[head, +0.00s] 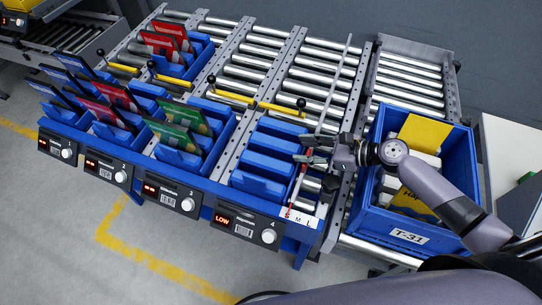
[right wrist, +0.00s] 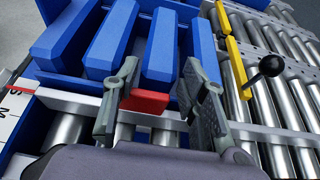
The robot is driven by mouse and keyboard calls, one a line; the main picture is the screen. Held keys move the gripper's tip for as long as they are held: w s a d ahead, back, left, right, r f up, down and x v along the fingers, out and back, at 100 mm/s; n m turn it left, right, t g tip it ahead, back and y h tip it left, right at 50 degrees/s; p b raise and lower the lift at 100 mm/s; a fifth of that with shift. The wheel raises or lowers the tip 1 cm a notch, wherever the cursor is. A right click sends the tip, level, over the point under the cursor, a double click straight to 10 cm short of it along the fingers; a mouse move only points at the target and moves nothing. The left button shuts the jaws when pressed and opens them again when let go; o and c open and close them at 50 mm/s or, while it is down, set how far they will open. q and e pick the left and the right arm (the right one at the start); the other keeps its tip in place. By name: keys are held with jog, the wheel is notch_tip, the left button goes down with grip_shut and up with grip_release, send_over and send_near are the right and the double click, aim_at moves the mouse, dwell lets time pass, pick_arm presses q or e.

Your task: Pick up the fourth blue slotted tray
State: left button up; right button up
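The fourth blue slotted tray (head: 258,186) sits in the rightmost lane behind display 4, which reads LOW. It looks empty, with bare blue dividers. My right gripper (head: 305,151) is at the tray's right edge. In the right wrist view the open fingers (right wrist: 162,100) straddle a small red piece (right wrist: 147,101) beside the tray's slotted blue dividers (right wrist: 111,42). I cannot tell whether the fingers touch the tray. My left gripper is not in view.
A blue crate (head: 366,218) marked T-31, with yellow and white packages, stands right of the lane, under my right arm. Several blue trays with cards fill the lanes to the left. A yellow bar (head: 280,109) crosses behind the fourth tray, with bare rollers (head: 320,85) beyond.

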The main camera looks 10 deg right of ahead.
aim_at(283, 147)
jog(key=shift+x, duration=1.1)
jog(key=p+x, duration=0.1)
jog(key=x, duration=0.3)
jog(key=shift+w+a+p, duration=0.15)
jog(key=shift+w+p, duration=0.05)
jog(key=shift+p, duration=0.1)
jog(key=shift+w+a+f, duration=0.1)
jog(key=shift+a, duration=0.1)
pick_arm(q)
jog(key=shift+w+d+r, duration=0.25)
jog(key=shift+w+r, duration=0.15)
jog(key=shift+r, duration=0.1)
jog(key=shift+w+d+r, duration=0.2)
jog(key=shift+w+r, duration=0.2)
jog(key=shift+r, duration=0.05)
pick_arm(e)
jog(key=shift+c, duration=0.4)
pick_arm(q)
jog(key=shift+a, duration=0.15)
pick_arm(e)
grip_shut()
